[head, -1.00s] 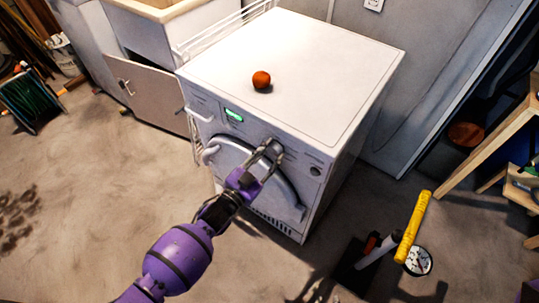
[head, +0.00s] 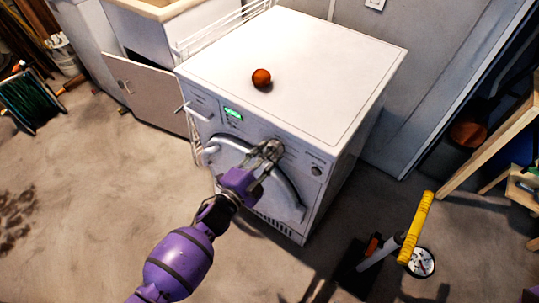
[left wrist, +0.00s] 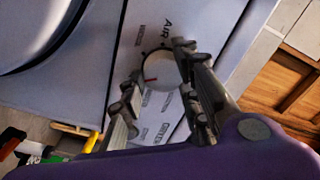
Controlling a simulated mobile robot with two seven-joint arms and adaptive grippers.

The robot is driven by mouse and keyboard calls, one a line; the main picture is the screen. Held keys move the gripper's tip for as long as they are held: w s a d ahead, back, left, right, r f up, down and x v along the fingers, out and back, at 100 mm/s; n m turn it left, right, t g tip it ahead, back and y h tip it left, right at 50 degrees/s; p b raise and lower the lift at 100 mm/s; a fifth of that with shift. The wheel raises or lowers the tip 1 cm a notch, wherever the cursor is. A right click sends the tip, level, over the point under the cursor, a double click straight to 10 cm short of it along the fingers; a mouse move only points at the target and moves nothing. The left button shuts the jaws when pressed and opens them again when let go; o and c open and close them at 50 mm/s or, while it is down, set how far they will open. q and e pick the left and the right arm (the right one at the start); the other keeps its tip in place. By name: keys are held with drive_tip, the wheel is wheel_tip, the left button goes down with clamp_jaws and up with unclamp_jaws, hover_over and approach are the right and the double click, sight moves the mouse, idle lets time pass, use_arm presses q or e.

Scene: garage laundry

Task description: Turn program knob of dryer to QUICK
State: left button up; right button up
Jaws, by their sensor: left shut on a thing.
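The white dryer (head: 290,70) stands in the middle of the head view, its control panel facing me. My left gripper (head: 268,152) is at the panel, right of the green display (head: 233,113), and covers the program knob there. In the left wrist view the round white knob (left wrist: 160,67) sits between the fingertips of the left gripper (left wrist: 154,72), which is shut on it. A short red mark on the knob points to the lower left of that picture. A label reading AIR is above the knob; the other labels around it are hard to read. My right gripper is not in view.
A curved door handle (head: 285,190) runs below the knob, close under my gripper. An orange ball (head: 261,77) lies on the dryer top. A yellow-handled tool (head: 416,228) stands on the floor at right. Floor at left is mostly clear.

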use_arm(q)
drive_tip(key=shift+s+d+f, duration=0.2)
drive_tip(key=shift+d+f, duration=0.05)
drive_tip(key=shift+f, duration=0.05)
drive_tip(key=o, duration=0.9)
drive_tip(key=shift+o, duration=0.5)
drive_tip(key=shift+w, duration=0.1)
drive_tip(key=shift+a+r, duration=0.1)
drive_tip(key=shift+r, duration=0.05)
drive_tip(key=v, duration=1.2)
